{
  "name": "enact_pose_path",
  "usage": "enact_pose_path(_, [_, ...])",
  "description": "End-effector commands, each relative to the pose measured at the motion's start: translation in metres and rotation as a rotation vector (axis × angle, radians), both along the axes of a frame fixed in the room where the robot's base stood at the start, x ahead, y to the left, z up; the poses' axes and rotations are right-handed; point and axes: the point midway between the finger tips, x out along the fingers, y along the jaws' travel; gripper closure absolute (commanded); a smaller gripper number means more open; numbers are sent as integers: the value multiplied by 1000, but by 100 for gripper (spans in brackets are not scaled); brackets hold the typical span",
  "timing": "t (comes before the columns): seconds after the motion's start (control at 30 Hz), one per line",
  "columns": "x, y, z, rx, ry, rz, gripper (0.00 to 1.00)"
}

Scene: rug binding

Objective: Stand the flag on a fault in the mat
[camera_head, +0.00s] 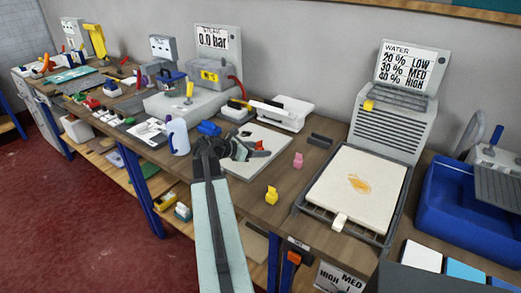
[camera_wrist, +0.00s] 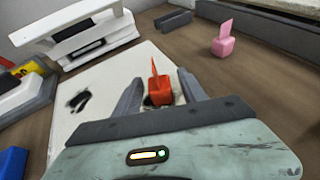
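A small red-orange flag (camera_wrist: 160,88) stands upright on the pale mat (camera_wrist: 100,80) in the wrist view, beside or on a dark mark. It also shows in the head view (camera_head: 259,146). My gripper (camera_wrist: 160,90) is open, its two fingers either side of the flag's base, with a gap visible on each side. A dark fault (camera_wrist: 76,102) lies on the mat to the left of the flag. The mat under the flag's base is partly hidden by my gripper. In the head view my gripper (camera_head: 243,148) is low over the mat (camera_head: 262,170).
A pink piece (camera_head: 298,160) and a yellow piece (camera_head: 271,195) stand right of the mat. A white device (camera_head: 282,115) is behind it, and a blue block (camera_head: 209,128) and white jug (camera_head: 178,136) are left. A tray with a stained pale slab (camera_head: 355,190) lies right.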

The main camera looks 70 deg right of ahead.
Motion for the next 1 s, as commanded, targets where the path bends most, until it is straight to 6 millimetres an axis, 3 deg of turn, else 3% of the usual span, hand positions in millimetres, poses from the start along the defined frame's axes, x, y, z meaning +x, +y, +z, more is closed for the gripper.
enact_pose_path(0.33, [1, 1, 7, 0, 0, 1, 52])
enact_pose_path(0.8, [59, 77, 47, 0, 0, 3, 52])
enact_pose_path(1.0, [68, 89, 50, 0, 0, 2, 52])
